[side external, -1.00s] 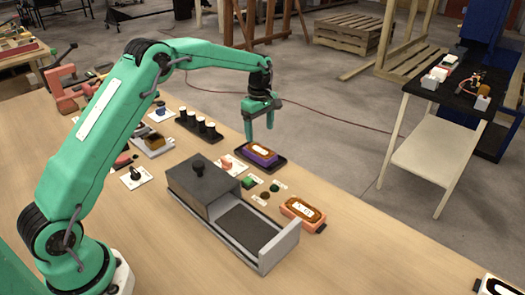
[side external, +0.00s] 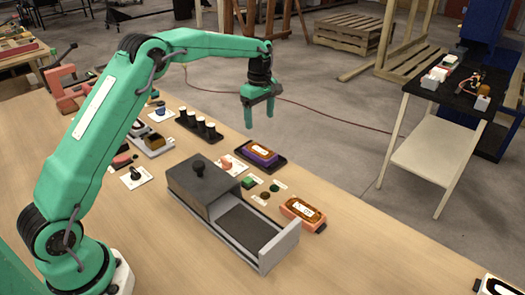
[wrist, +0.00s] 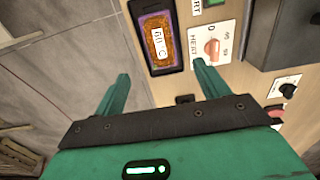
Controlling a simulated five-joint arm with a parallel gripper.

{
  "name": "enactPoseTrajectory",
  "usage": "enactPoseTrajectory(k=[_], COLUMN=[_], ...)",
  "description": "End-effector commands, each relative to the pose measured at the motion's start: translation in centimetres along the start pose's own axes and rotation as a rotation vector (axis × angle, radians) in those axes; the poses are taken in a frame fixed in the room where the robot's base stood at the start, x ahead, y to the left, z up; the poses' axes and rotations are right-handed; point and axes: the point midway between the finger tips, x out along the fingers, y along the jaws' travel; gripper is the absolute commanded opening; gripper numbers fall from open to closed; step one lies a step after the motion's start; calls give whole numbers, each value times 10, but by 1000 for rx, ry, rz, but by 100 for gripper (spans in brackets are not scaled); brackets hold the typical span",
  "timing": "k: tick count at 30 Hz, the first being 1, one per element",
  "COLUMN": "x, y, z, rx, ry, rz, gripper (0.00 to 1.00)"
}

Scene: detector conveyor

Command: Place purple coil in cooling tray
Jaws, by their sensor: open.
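The purple coil (side external: 262,152), a purple block with an orange top and a white label, sits in a shallow black tray (side external: 280,164) at the far edge of the bench. The coil also shows in the wrist view (wrist: 158,40), lying inside the tray's dark rim. My gripper (side external: 259,119) is open and empty, held above the coil and apart from it. In the wrist view, its two green fingers (wrist: 160,70) are spread, with nothing between them.
A grey box with an open drawer (side external: 246,232) stands nearer on the bench. An orange coil (side external: 302,210) lies to its right. A black rack with several white-topped posts (side external: 199,127) is left of the tray. Small knobs and buttons lie between.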

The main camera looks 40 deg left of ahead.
Motion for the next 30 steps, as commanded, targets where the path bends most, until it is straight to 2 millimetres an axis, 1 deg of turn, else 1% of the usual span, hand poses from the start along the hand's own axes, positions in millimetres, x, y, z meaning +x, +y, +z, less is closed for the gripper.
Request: enactPoseTrajectory(k=[4,7,11,14,21,26,30], x=[-5,-13,-32,-50,-94,-116,-132], y=[-2,-7,-18,-31,-72,-104,-134], z=[1,3,7,11,22,30,36], rx=[13,42,109,180,382,518,636], ry=[1,2,6,11,34,55,78], rz=[6,15,38,59,121,160,193], gripper=[74,74,74,74,74,74,74])
